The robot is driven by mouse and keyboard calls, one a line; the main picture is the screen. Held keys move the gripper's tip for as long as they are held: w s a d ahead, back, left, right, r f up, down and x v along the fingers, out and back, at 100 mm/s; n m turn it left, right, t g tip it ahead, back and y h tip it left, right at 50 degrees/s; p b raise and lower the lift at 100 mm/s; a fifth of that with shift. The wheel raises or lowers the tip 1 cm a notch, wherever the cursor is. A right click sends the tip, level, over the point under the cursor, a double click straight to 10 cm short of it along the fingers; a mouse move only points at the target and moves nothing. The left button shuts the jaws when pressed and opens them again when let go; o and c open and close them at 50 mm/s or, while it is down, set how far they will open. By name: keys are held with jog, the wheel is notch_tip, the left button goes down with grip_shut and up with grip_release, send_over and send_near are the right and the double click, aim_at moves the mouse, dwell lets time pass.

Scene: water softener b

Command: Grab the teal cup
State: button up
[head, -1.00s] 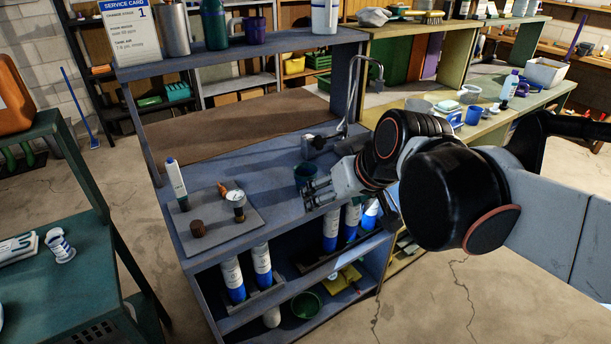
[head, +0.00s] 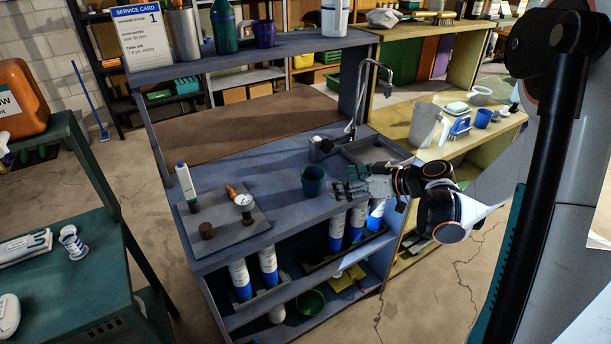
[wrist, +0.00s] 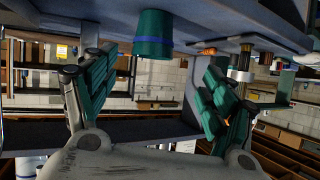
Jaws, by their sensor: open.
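The teal cup (head: 313,182) stands upright on the blue bench top, near its front edge. My gripper (head: 346,185) is just to the right of the cup in the head view, roughly level with it. Its fingers are spread and point toward the cup, with nothing between them. In the wrist view, which looks upside down, the cup (wrist: 153,35) shows at the top, between the two open teal-padded fingers (wrist: 155,85) in the picture. A small gap seems to separate fingertips and cup.
A grey board (head: 228,225) with a white-blue tube, a gauge and a brown cap lies left of the cup. A tap (head: 362,95) and sink basin (head: 378,150) are behind my gripper. Filter cartridges (head: 337,230) stand on the shelf below.

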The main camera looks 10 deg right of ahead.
aim_at(319, 182)
jog(key=shift+n+t+y, duration=0.4)
jog(key=shift+n+t, duration=0.1)
jog(key=shift+n, duration=0.2)
jog(key=w+a+f, duration=0.1)
jog(key=w+f+b, duration=0.1)
jog(key=w+f, duration=0.1)
jog(key=w+a+f+b, duration=0.1)
jog(key=w, duration=0.1)
jog(key=shift+a+f, duration=0.35)
jog(key=shift+f, duration=0.05)
jog(key=shift+r+b+x, duration=0.15)
jog(key=shift+b+x, duration=0.4)
jog(key=shift+x, duration=1.1)
jog(key=shift+r+b+x, duration=0.1)
jog(key=shift+b+x, duration=0.45)
jog(key=shift+x, duration=1.1)
jog(key=shift+c, duration=0.4)
jog(key=c, duration=0.8)
